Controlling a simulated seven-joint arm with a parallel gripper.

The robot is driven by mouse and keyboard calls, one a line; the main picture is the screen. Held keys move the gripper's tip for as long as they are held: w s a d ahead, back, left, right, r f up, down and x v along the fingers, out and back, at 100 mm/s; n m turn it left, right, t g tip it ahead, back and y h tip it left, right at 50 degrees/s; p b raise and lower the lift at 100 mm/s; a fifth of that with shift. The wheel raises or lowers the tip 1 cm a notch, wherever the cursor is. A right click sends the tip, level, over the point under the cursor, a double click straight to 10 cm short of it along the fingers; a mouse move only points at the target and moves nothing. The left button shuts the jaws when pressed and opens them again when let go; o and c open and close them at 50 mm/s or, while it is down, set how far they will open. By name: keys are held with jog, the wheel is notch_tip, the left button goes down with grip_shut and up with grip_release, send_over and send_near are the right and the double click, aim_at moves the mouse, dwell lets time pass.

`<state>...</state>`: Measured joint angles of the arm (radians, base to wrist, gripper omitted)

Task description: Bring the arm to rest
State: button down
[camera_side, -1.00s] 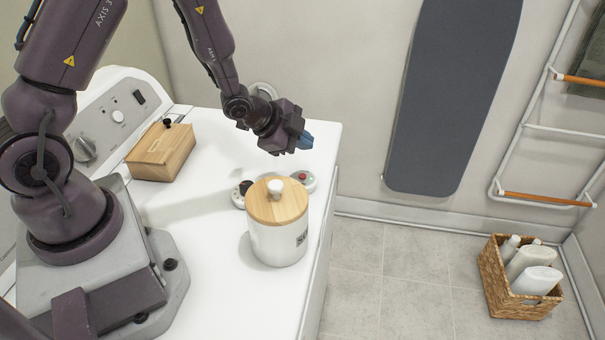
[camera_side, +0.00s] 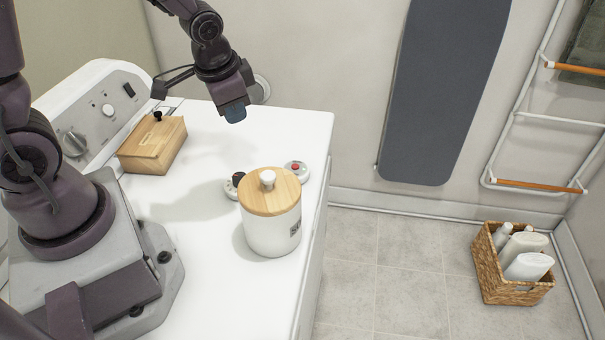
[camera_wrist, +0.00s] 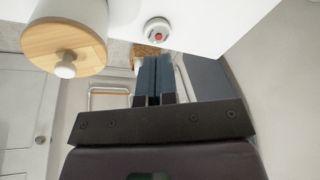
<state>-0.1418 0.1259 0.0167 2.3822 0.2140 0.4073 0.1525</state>
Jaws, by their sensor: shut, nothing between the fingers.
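My gripper (camera_side: 235,112) hangs over the white machine top (camera_side: 290,128) in the side view, its blue fingertips pointing down. It is shut and holds nothing. In the wrist view the two blue fingers of my gripper (camera_wrist: 154,80) lie side by side with no object between them. The gripper is behind and to the left of a white canister (camera_side: 272,228) with a wooden lid (camera_side: 268,192), apart from it. The canister also shows at upper left in the wrist view (camera_wrist: 68,12).
A wooden box (camera_side: 152,146) with a black knob stands near the control panel (camera_side: 100,108). Two small round devices, one with a red button (camera_side: 296,170) and one dark-topped (camera_side: 235,184), lie behind the canister. A wicker basket (camera_side: 510,288) with bottles stands on the floor.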

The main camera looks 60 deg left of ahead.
jog(key=s+d+r+n+t, duration=0.1)
jog(key=s+d+r, duration=0.2)
jog(key=s+r, duration=0.2)
jog(key=s+d+r+n+t+h, duration=0.1)
jog(key=s+d+r, duration=0.2)
jog(key=r, duration=0.7)
jog(key=shift+s+t, duration=0.4)
jog(key=shift+s, duration=0.65)
jog(key=shift+r, duration=0.1)
